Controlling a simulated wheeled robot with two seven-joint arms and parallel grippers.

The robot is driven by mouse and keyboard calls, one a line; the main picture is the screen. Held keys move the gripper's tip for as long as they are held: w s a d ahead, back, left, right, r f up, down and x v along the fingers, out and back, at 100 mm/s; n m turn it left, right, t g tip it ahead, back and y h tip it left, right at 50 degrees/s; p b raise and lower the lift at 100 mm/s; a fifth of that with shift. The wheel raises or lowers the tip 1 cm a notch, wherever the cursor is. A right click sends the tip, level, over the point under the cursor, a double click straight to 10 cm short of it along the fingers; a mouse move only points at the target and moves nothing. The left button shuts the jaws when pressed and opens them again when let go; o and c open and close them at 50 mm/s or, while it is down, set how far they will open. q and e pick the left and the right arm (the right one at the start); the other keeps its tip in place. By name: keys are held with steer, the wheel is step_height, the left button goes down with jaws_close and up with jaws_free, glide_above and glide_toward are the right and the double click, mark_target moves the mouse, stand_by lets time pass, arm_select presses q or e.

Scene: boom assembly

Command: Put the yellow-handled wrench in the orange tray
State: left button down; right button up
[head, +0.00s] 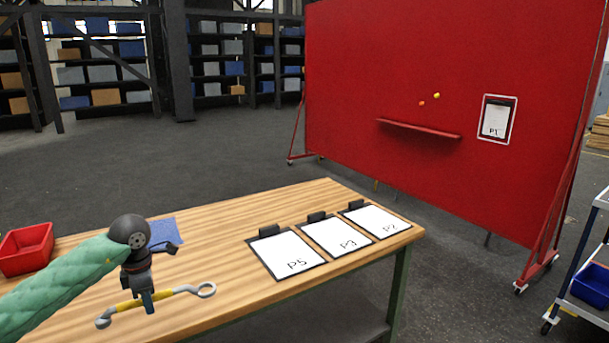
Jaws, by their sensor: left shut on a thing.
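The yellow-handled wrench (181,290) has a grey ring at its right end and a grey head at its left end. It is at the near edge of the wooden table, and I cannot tell whether it touches the top. My left gripper (147,304) points down and is shut on the wrench's yellow middle, hiding part of it. A red open tray (27,262) stands at the table's left end, beyond my left arm. No clearly orange tray shows. My right gripper is out of view.
The wooden table (222,236) holds clipboards P5 (287,254), P3 (336,237) and P2 (374,221) on its right part. A blue item (163,231) lies behind my left gripper. A red board (400,60) and a cart with a blue bin (591,285) stand beyond the table.

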arm_select(q)
steer(key=shift+s+d+r+m, duration=0.1)
steer(key=shift+s+d+m, duration=0.05)
steer(key=shift+d+m, duration=0.2)
steer(key=shift+w+d+f+m, duration=0.2)
steer(key=shift+d+f+m, duration=0.05)
steer(key=shift+f+m, duration=0.45)
steer(key=s+d+f+m, duration=0.3)
steer(key=d+f+m, duration=0.2)
steer(key=d+m, duration=0.3)
steer(key=s+d+f+m, duration=0.4)
steer(key=d+f+m, duration=0.2)
steer(key=m, duration=0.8)
steer(key=d, duration=0.2)
steer(key=shift+s+d, duration=0.15)
steer(key=shift+d, duration=0.25)
steer(key=shift+r, duration=0.15)
